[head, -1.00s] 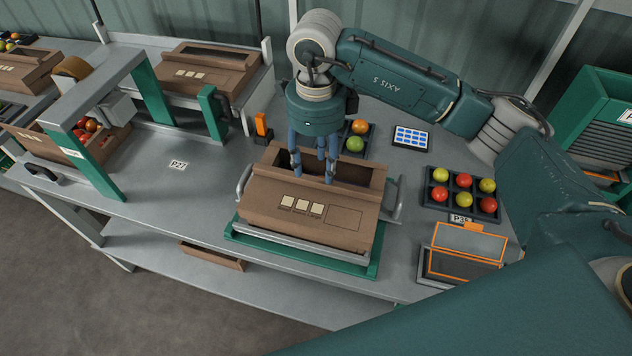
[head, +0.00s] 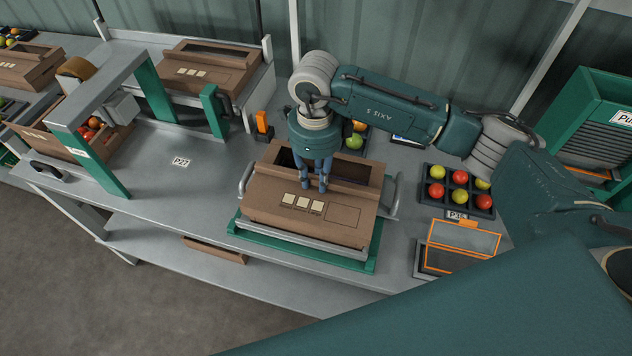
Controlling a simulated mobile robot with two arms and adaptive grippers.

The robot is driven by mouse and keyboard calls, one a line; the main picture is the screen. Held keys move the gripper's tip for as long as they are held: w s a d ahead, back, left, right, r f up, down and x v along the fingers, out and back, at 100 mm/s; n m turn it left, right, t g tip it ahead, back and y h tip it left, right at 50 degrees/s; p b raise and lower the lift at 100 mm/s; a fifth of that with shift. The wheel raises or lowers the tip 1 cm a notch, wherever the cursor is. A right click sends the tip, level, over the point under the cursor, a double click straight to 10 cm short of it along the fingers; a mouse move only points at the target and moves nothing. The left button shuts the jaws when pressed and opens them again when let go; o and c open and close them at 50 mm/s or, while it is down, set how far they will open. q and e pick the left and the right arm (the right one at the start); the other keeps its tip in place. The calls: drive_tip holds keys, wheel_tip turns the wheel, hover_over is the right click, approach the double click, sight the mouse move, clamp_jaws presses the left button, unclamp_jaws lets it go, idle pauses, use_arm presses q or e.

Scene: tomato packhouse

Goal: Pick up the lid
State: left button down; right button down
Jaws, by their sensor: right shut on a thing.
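The brown cardboard lid (head: 342,213), with several pale label squares, lies on the carton (head: 296,229) in the middle of the bench. A dark slot runs along its far part. My right gripper (head: 317,187) points down from above, shut on the lid at the near edge of the slot. Its fingers hide part of that edge. I cannot tell any gap between lid and carton. My left gripper is out of view.
The carton stands on a metal tray with side handles (head: 394,197) and a green base (head: 365,265). To the right are a fruit tray (head: 446,204) and an orange-framed panel (head: 466,237). A green gantry (head: 92,163) stands left, past clear bench.

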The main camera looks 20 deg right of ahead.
drive_tip(key=shift+r, duration=0.1)
drive_tip(key=shift+w+r+b, duration=0.1)
drive_tip(key=shift+r+b, duration=0.2)
drive_tip(key=shift+r, duration=0.2)
wheel_tip(320, 180, up, 9)
drive_tip(key=b, duration=0.3)
wheel_tip(320, 180, up, 10)
drive_tip(key=r, duration=0.1)
hover_over(315, 178)
drive_tip(key=shift+r+p, duration=2.25)
drive_tip(key=shift+r, duration=0.45)
drive_tip(key=shift+f, duration=0.1)
